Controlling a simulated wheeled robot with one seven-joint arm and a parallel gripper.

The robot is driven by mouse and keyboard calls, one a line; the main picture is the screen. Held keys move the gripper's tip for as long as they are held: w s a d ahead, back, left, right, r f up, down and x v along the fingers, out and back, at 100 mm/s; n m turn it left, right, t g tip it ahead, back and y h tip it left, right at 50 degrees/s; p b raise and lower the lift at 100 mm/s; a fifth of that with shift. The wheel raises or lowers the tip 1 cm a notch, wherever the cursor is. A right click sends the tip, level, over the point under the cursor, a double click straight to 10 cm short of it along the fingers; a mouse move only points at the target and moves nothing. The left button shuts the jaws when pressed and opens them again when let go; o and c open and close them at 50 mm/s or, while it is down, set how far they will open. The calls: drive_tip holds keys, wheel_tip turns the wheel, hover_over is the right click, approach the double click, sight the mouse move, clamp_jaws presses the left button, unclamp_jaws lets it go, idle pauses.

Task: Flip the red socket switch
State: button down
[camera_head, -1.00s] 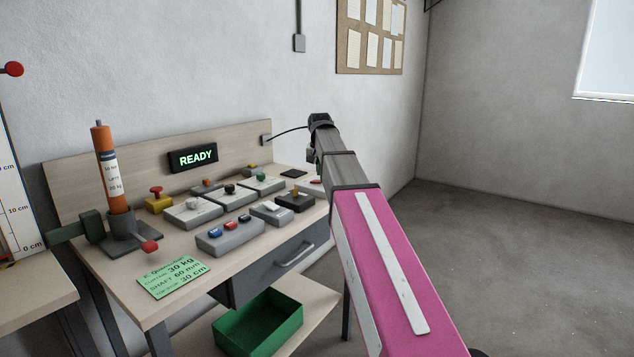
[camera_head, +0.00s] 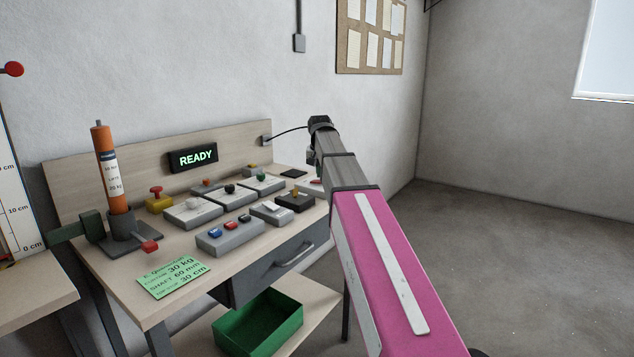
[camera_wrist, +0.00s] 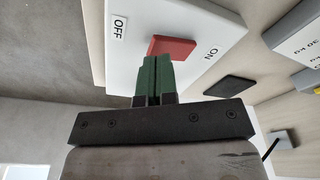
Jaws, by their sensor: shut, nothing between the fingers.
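The red socket switch (camera_wrist: 172,47) is a flat red rocker on a white box (camera_wrist: 205,20), with an OFF label (camera_wrist: 118,26) on one side and an ON label (camera_wrist: 213,53) on the other. My gripper (camera_wrist: 152,68) is shut and empty, its green fingertips right at the rocker's lower left edge in the wrist view. I cannot tell whether they touch it, nor which way the rocker is tilted. In the head view the switch (camera_head: 315,182) shows as a red patch at the bench's right end, partly hidden by my arm.
Several other switch boxes stand on the bench left of it, including a grey one with a blue button (camera_head: 215,232). A black pad (camera_wrist: 230,86) lies close by. A display (camera_head: 193,158) reads READY. An orange cylinder (camera_head: 106,175) stands at the left. A green bin (camera_head: 258,325) sits below.

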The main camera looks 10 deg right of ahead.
drive_tip(key=shift+f, duration=0.8)
idle(0.4)
drive_tip(key=shift+r, duration=3.55)
